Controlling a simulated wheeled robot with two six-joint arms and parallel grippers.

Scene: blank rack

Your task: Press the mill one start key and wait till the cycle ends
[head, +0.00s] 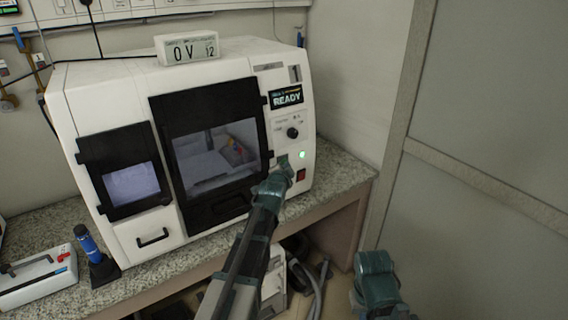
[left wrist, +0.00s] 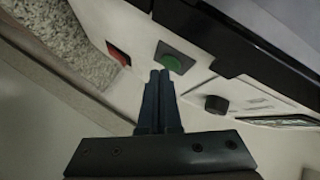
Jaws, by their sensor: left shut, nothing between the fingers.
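The white mill (head: 185,232) stands on a speckled counter. Its display (head: 287,97) reads READY. In the left wrist view a round green key (left wrist: 174,63) sits in a dark square surround, beside a red switch (left wrist: 118,52); the switch also shows in the head view (head: 301,174). A small green light (head: 303,154) glows on the panel. My left gripper (head: 285,163) is shut and empty at the panel. Its fingertips (left wrist: 160,74) are close to the green key; I cannot tell whether they touch. My right gripper (head: 376,264) is low at the right, its fingers unclear.
A black knob (head: 293,133) is above the light. The mill's dark-framed door (head: 213,201) is shut, with parts behind its window. A blue-handled tool (head: 87,240) and a white box (head: 38,284) stand at the left on the counter (head: 140,276). Hoses (head: 318,277) lie below.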

